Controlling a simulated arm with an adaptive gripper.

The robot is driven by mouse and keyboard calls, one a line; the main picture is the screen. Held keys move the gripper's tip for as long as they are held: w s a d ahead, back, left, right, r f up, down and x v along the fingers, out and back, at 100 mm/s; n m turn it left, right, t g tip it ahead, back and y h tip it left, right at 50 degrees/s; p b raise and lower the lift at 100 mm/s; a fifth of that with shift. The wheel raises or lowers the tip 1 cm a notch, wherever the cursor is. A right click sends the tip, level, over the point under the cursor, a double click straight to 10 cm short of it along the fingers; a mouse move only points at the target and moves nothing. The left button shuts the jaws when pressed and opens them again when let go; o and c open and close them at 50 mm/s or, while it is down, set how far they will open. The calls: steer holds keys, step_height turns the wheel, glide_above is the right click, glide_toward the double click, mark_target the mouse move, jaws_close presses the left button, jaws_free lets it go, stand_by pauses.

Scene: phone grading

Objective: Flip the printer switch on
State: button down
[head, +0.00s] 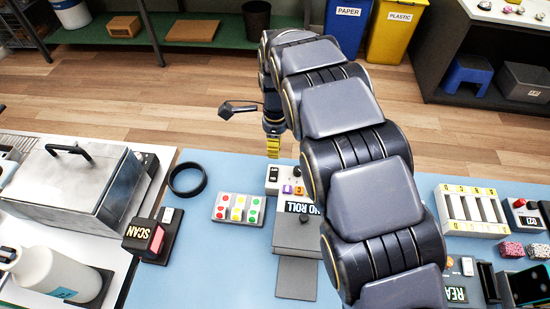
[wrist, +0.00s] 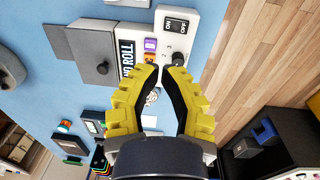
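The printer (head: 297,232) is a grey unit with a "NO ROLL" display (head: 297,207) on the blue table. It also shows at the upper left of the wrist view (wrist: 92,45). Beside its display is a pale panel with purple and orange buttons. The switch plate (wrist: 177,27), marked ON and OFF, is on that panel's end, with a dark switch part. Its setting is too small to tell. My gripper (wrist: 161,70) has yellow fingers with tips drawn together and nothing between them. Its tips appear just below the switch plate in the wrist view, seemingly above the panel.
A tray of coloured buttons (head: 238,209) and a black ring (head: 187,180) lie left of the printer. The SCAN device (head: 145,238) stands further left. My arm covers the table right of the printer. A slotted white rack (head: 470,211) stands beyond it. Wooden floor lies behind.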

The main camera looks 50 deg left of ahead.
step_height(320, 180, up, 3)
steer(key=shift+s+d+f, duration=0.1)
steer(key=shift+s+f, duration=0.05)
steer(key=shift+f, duration=0.05)
steer(key=shift+d, duration=0.1)
stand_by(0.4)
steer(key=w+d+r+n, duration=0.1)
steer(key=w+d+r, duration=0.15)
steer(key=d, duration=0.55)
steer(key=w+d+r+n, duration=0.15)
steer(key=d+r, duration=0.25)
steer(key=d, duration=0.4)
steer(key=w+d+r, duration=0.3)
steer(key=d, duration=0.4)
steer(key=s+d+r+n, duration=0.1)
steer(key=s+d, duration=0.2)
steer(key=d, duration=0.3)
steer(key=s+d+r+n, duration=0.2)
steer(key=d, duration=0.5)
steer(key=s+d+n, duration=0.1)
steer(key=s+d, duration=0.3)
steer(key=s, duration=0.2)
steer(key=s+d+f+n+g, duration=0.1)
steer(key=s+d+n, duration=0.1)
steer(key=s, duration=0.4)
steer(key=shift+s+d+f, duration=0.25)
steer(key=shift+d+f, duration=0.05)
steer(key=shift+d, duration=0.55)
steer(key=shift+n, duration=0.25)
